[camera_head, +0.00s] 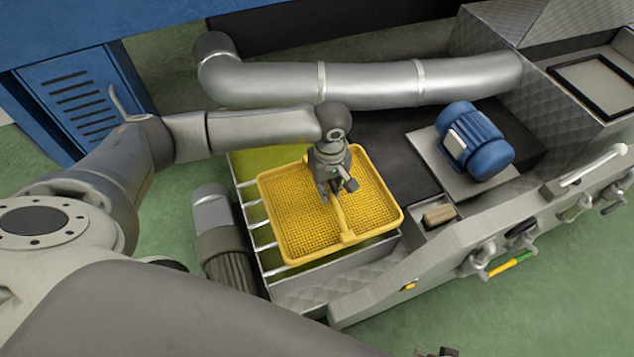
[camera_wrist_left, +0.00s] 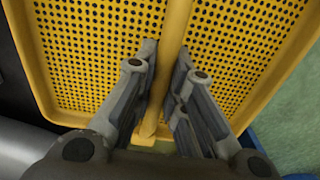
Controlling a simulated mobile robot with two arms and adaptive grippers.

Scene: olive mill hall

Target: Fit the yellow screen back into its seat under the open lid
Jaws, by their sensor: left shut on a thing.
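The yellow screen (camera_head: 290,225) is a perforated tray with a raised rim and a handle bar across its middle. My left gripper (camera_head: 335,190) is above its centre, shut on the bar. In the left wrist view, the two fingers of the left gripper (camera_wrist_left: 165,62) stand on either side of the bar, over the perforated screen (camera_wrist_left: 90,50). The screen lies over an open metal bay (camera_head: 256,222) with a yellow-green inside. It is turned slightly against the bay, and most of the bay is hidden. I cannot tell whether it touches the bay. I cannot clearly identify the lid.
A silver pipe (camera_head: 370,83) runs behind the bay. A blue motor (camera_head: 475,140) and a small box with a brown block (camera_head: 438,215) stand to the right. A grey cylinder (camera_head: 222,240) stands close on the left. A dark piece shows at the bottom edge, perhaps my right gripper.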

